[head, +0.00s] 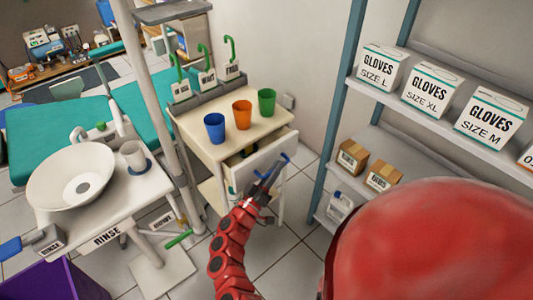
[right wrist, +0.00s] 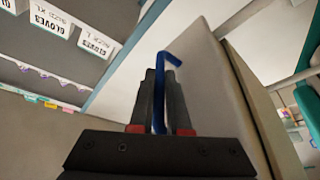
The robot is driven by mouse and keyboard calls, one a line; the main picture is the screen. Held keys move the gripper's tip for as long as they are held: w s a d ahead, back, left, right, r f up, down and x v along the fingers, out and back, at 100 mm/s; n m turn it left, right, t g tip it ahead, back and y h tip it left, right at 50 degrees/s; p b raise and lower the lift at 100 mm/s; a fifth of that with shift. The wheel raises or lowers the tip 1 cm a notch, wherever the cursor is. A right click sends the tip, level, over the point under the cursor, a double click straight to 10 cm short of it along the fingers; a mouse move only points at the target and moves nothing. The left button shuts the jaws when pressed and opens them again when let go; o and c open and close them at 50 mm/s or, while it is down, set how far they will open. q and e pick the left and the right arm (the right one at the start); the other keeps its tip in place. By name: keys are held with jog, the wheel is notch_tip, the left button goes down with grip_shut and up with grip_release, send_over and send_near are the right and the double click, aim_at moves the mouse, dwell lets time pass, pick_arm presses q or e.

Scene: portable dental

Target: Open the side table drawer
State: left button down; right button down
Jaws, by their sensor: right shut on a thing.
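The side table (head: 195,126) is cream-coloured and stands in the middle of the head view. A blue handle (head: 286,157) is on the drawer front. My right gripper (head: 268,178) is at this handle. In the right wrist view, the two dark fingers (right wrist: 160,80) are shut on the blue handle (right wrist: 168,56), beside the pale drawer front (right wrist: 205,85). The fingers hide part of the handle. My left gripper is not in view.
Blue (head: 214,127), orange (head: 242,115) and green (head: 267,102) cups stand on the table top. A shelf (head: 420,117) with glove boxes is at the right. A rinse stand with a white basin (head: 50,185) is at the left. Some floor before the drawer is clear.

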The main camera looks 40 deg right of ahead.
jog(key=s+d+p, duration=0.1)
jog(key=s+p, duration=0.2)
jog(key=s, duration=0.9)
jog(key=shift+s+p, duration=0.35)
jog(key=c, duration=1.2)
grip_release()
jog(key=shift+o, duration=0.2)
jog(key=v, duration=1.7)
jog(key=shift+a+f, duration=0.15)
jog(key=shift+a, duration=0.05)
jog(key=shift+s, duration=0.1)
